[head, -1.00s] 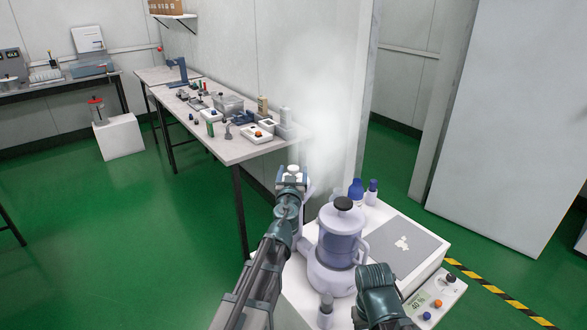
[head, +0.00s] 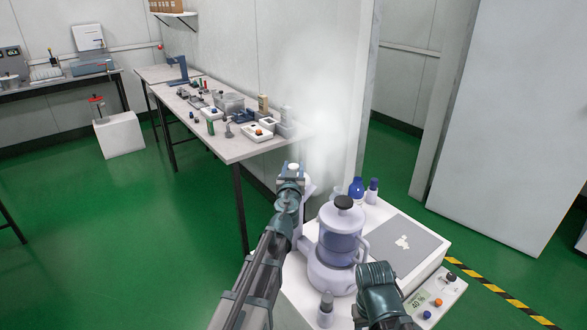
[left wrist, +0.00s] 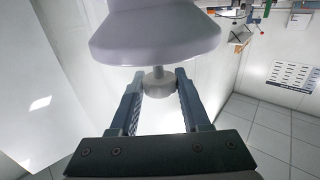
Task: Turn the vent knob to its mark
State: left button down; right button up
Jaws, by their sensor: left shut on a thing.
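The vent knob (left wrist: 158,83) is a small pale grey round piece on a short stem below a wide pale housing (left wrist: 155,35) in the left wrist view. My left gripper (left wrist: 158,92) has one finger on each side of the knob and is shut on it. In the head view the left gripper (head: 291,172) is at the pale knob top (head: 293,166), beside a lilac appliance with a clear jug (head: 338,243). The knob's mark is not visible. My right gripper (head: 378,280) is in front of the appliance; its fingertips are hidden.
The appliance stands on a white stand with a grey panel (head: 398,246) and blue-capped bottles (head: 356,190). A small control box (head: 437,302) is at the right front. A long bench (head: 235,148) with several small devices stands behind. White vapour hangs above the left gripper.

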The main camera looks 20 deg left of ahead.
pick_arm(q)
jog(key=shift+h, duration=0.3)
jog(key=m+h, duration=0.4)
jog(key=h, duration=0.1)
jog(key=shift+w+a+h, duration=0.1)
jog(key=shift+a+h, duration=0.1)
jog(key=shift+h, duration=0.1)
jog(key=m+g+h, duration=0.1)
jog(key=m+h, duration=0.1)
jog(key=h, duration=0.2)
jog(key=m+g+h, duration=0.2)
jog(key=m+h, duration=0.1)
jog(key=shift+w+h, duration=0.15)
jog(key=shift+h, duration=0.25)
jog(key=m+g+h, duration=0.5)
jog(key=g, duration=0.1)
jog(key=shift+m, duration=0.4)
jog(key=shift+d+m+g+h, duration=0.1)
jog(key=shift+m+g+h, duration=0.45)
jog(key=shift+m+g, duration=0.7)
jog(key=shift+d+m+g+h, duration=0.1)
jog(key=shift+m+g+h, duration=0.5)
jog(key=shift+g, duration=1.15)
jog(key=shift+s+m+g, duration=0.25)
jog(key=shift+g, duration=0.15)
jog(key=shift+c, duration=1.9)
grip_release()
